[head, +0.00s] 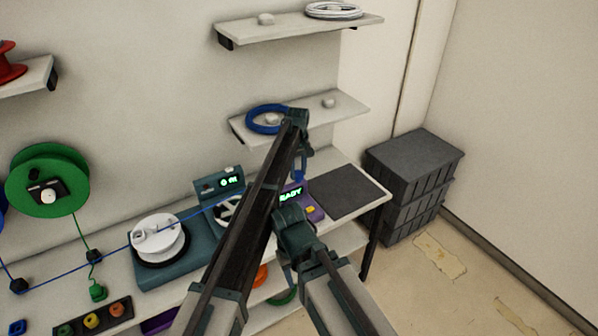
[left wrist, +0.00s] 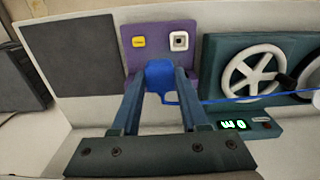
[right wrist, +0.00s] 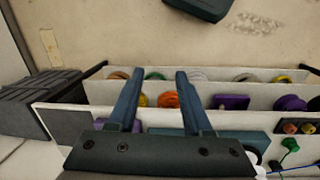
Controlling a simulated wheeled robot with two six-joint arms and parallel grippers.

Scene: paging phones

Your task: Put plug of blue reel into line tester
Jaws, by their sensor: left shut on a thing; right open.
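My left gripper (head: 300,160) is shut on the blue plug (left wrist: 160,75) and holds it in front of the purple line tester (left wrist: 132,58). The tester has a yellow button and a white-framed square socket (left wrist: 179,41); in the left wrist view the plug appears below and left of that socket, apart from it. A blue line (head: 110,249) runs from the plug to the left. The tester's display (head: 291,194) reads READY, partly hidden by my arm. A blue reel (head: 2,218) shows at the left edge. My right gripper (right wrist: 151,75) is open and empty, over the bench front.
Grey crates (head: 413,165) stand right of the bench. A shelf (head: 345,110) with a blue ring (head: 258,121) hangs above. A green reel (head: 47,180) is at left.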

